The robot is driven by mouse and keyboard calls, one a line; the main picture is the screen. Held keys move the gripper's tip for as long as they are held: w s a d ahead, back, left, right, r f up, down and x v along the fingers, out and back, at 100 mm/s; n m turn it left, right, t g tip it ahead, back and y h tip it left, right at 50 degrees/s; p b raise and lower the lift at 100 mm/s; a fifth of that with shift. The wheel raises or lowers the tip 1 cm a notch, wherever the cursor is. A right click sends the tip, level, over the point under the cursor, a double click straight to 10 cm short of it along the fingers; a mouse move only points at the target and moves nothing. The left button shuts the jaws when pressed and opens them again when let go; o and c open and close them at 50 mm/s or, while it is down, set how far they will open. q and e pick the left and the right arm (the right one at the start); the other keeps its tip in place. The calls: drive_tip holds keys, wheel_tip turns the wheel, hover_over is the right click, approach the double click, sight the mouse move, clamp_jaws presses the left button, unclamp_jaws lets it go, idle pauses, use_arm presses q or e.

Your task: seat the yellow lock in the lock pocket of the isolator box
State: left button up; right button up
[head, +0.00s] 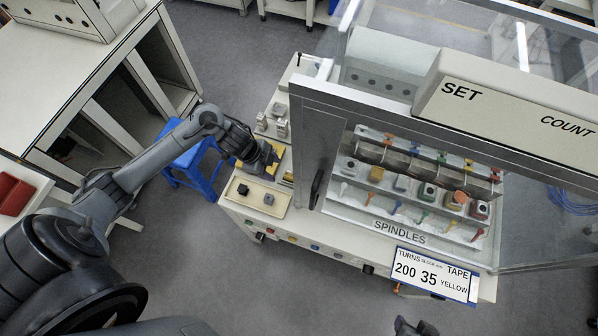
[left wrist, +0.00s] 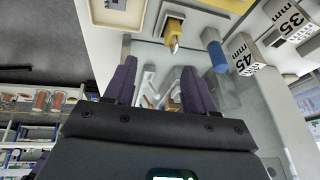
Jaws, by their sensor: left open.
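My left gripper (head: 268,163) is over the left end of the white bench. In the left wrist view its two dark fingers (left wrist: 160,88) are apart, with nothing held between them. A yellow piece with a paler tip (left wrist: 173,32), which looks like the yellow lock, sits on a grey-white mount beyond the fingertips, apart from them. In the head view, yellow parts (head: 285,162) show beside the gripper, which partly covers them. I cannot tell which part is the isolator box's lock pocket. A dark part (head: 415,327) at the bottom edge may be my right gripper; its jaws are unclear.
The cabinet's frame and handle (head: 316,188) stand close on the right. Blocks marked 45 (left wrist: 243,55) and 35 (left wrist: 285,22) and a blue cylinder (left wrist: 215,52) are nearby.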

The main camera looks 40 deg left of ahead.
use_arm(q)
drive_tip(key=b, duration=0.1)
approach(290, 175)
wheel_tip(290, 175, down, 2)
drive_tip(key=d, duration=0.1)
drive_tip(key=shift+w+b+x, duration=0.15)
drive_tip(key=shift+b+x, duration=0.2)
drive_tip(key=shift+x, duration=1.1)
drive_tip(key=shift+w+b+x, duration=0.15)
drive_tip(key=shift+b+x, duration=0.15)
drive_tip(key=shift+x, duration=1.15)
drive_tip(key=shift+a, duration=0.1)
drive_tip(key=shift+r, duration=0.1)
drive_tip(key=shift+c, duration=0.4)
clamp_jaws()
